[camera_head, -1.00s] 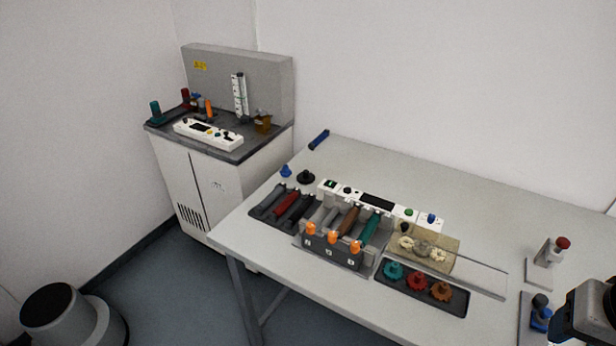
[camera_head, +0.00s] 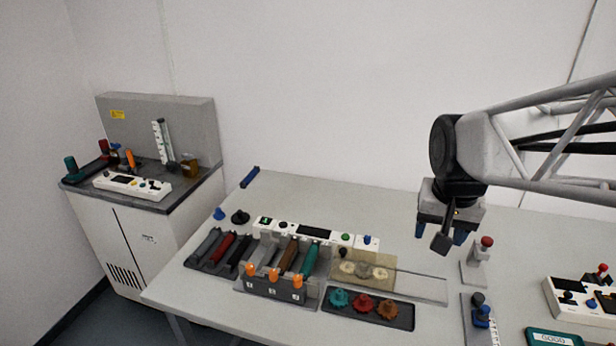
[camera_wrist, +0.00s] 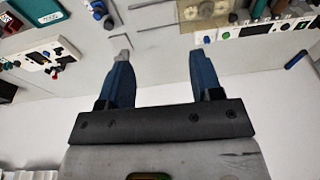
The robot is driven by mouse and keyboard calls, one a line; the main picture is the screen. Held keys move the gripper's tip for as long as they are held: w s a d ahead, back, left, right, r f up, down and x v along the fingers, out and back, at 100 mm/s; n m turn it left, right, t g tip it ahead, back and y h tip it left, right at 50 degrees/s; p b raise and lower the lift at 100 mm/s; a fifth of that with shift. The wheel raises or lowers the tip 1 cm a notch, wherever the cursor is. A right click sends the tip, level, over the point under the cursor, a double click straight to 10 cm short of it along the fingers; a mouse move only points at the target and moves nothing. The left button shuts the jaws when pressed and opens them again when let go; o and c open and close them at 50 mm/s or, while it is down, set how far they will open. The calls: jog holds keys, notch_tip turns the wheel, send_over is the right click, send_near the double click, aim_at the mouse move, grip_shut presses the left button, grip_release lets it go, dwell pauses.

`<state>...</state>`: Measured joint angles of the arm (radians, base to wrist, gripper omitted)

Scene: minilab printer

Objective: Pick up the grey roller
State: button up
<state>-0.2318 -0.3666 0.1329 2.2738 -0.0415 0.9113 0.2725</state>
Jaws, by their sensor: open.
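A grey roller (camera_head: 205,244) lies at the left end of a dark tray (camera_head: 196,262) at the table's left side, beside a red roller (camera_head: 221,247) and a black roller (camera_head: 239,251). Another greyish roller (camera_head: 269,256) sits in the printer's slotted block, left of a brown roller (camera_head: 288,257) and a teal roller (camera_head: 309,260). My gripper (camera_head: 441,236) is raised above the table, right of the printer and far from the rollers. In the wrist view its two blue fingers (camera_wrist: 159,56) are apart with nothing between them.
A red-knobbed stand (camera_head: 485,245) stands near my gripper. A white control box (camera_head: 575,302) is at the right.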

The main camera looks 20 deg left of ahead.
jog(key=w+a+f, duration=0.2)
jog(key=w+a, duration=0.8)
jog(key=a, duration=0.3)
send_over(205, 241)
jog(key=shift+g, duration=0.4)
jog(key=f, duration=2.1)
jog(key=shift+s+d+f, duration=0.1)
jog(key=shift+s+d, duration=0.1)
jog(key=shift+s, duration=0.15)
jog(key=shift+s+a+f, duration=0.15)
jog(key=shift+a, duration=0.15)
jog(key=shift+d+f, duration=0.1)
jog(key=shift+f, duration=1.2)
jog(key=shift+f, duration=0.15)
